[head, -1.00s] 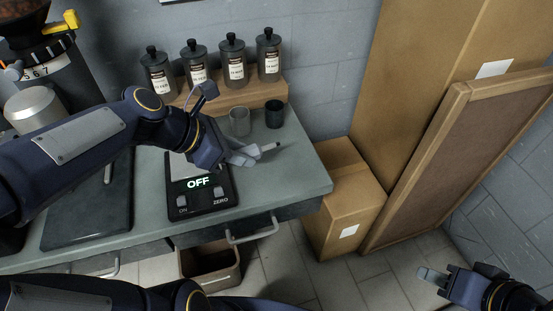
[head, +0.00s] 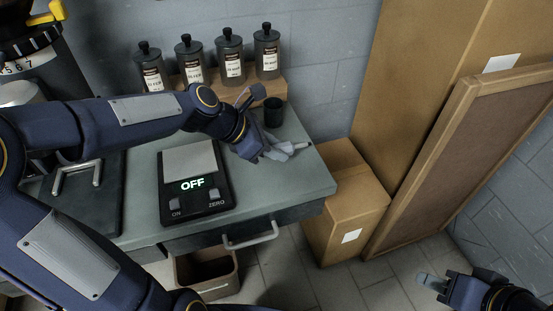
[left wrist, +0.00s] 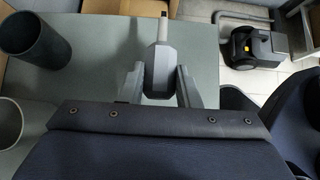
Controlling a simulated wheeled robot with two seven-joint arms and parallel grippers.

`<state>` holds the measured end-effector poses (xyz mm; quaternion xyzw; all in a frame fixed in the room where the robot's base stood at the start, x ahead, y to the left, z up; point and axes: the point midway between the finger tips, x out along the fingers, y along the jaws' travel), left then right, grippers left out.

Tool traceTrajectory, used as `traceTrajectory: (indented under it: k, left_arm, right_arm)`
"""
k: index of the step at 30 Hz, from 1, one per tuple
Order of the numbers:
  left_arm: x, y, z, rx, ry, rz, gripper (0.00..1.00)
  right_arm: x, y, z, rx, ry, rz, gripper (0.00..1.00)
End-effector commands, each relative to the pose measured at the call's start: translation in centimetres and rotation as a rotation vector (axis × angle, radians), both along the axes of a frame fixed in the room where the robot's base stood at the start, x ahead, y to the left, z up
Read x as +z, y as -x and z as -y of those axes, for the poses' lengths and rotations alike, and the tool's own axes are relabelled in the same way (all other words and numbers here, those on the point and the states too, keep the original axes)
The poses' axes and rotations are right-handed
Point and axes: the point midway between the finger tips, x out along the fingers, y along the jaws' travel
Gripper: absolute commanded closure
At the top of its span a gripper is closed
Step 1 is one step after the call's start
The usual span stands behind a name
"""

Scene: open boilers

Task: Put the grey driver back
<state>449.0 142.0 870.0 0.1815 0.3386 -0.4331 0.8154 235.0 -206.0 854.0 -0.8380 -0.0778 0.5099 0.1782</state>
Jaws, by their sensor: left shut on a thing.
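The grey driver (left wrist: 162,58) is in my left gripper, its tip pointing away from the fingers in the left wrist view. It also shows in the head view as a grey shape (head: 298,147) ending in a thin tip. My left gripper (head: 277,151) is shut on it, above the right part of the counter, in front of the dark cup. In the left wrist view the left fingers (left wrist: 160,85) sit on both sides of the driver. My right gripper (head: 432,283) is at the lower right, away from the counter; its jaw opening is unclear.
A dark cup (head: 273,112) stands behind my left gripper; a lighter cup (left wrist: 8,125) shows beside it. A scale (head: 195,188) reading OFF is to the left. Several labelled bottles (head: 230,58) stand on a wooden shelf behind. A cardboard box (head: 345,200) is right of the counter.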

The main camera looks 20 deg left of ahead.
Motion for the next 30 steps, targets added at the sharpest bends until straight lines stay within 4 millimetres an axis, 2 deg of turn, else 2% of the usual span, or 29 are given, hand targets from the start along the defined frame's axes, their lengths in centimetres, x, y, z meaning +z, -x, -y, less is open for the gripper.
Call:
traceTrajectory:
  k: [5,10,20,21,25,30]
  left_arm:
    - [-1.1,-0.7,0.5,-0.002,0.002,-0.001,1.0]
    - [-3.8,-0.6,0.3,0.001,0.0,-0.001,1.0]
    - [-4.0,-0.6,0.3,0.0,-0.001,-0.001,1.0]
    - [-4.0,-0.6,0.3,0.0,-0.001,-0.001,0.67]
    - [-4.0,-0.6,0.3,0.0,-0.001,-0.001,0.5]
    - [-4.0,-0.6,0.3,0.0,-0.001,-0.001,0.49]
  right_arm:
    - [-0.4,0.0,0.0,0.0,0.0,0.0,0.64]
    - [-1.5,0.0,0.0,0.0,0.0,0.0,0.64]
    - [-1.5,0.0,0.0,0.0,0.0,0.0,0.64]
    - [-1.5,0.0,0.0,0.0,0.0,0.0,0.64]
    - [-1.4,0.0,0.0,0.0,0.0,0.0,0.64]
    - [-1.4,0.0,0.0,0.0,0.0,0.0,0.64]
